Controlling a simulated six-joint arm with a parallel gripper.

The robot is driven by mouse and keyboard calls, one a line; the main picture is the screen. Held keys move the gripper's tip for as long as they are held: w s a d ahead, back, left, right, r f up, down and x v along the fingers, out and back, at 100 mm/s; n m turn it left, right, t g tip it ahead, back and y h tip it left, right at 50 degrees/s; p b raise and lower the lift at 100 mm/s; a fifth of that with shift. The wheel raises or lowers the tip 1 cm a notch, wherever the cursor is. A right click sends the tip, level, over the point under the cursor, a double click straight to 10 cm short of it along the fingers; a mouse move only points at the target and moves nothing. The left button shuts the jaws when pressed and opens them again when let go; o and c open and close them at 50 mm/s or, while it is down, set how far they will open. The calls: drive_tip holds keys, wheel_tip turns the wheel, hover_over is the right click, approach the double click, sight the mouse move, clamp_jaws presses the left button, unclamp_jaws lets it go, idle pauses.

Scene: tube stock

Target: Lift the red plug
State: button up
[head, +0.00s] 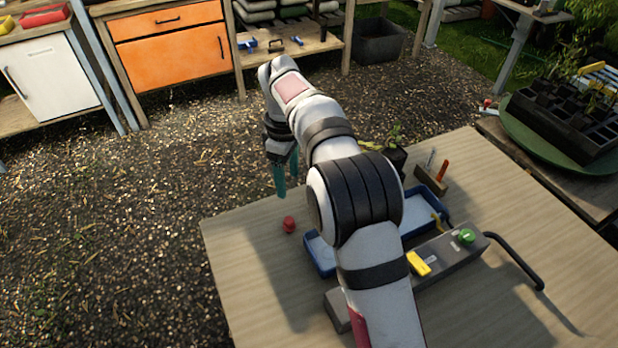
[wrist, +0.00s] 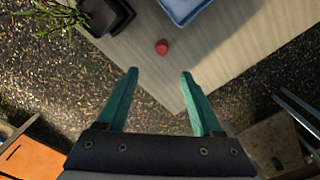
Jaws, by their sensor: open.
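The red plug (head: 289,225) stands on the wooden table near its left edge, just left of the blue tray. In the wrist view the red plug (wrist: 162,47) shows beyond the fingertips, roughly centred between them. My gripper (head: 284,180) has teal fingers pointing down and hangs above the table's far left side, apart from the plug. In the wrist view my gripper (wrist: 159,72) is open, with nothing between its fingers.
The blue tray (head: 318,255) lies right of the plug, partly hidden by my arm. A grey box with a green button (head: 466,236) and a yellow piece (head: 419,263) is farther right. A potted plant (head: 394,150) stands behind. The table's front left (head: 250,290) is clear.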

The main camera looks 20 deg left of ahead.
sight(288, 219)
drive_tip(key=f, duration=1.6)
drive_tip(key=shift+s+a+f, duration=0.15)
drive_tip(key=shift+s+a, duration=0.1)
drive_tip(key=shift+a, duration=0.05)
clamp_jaws()
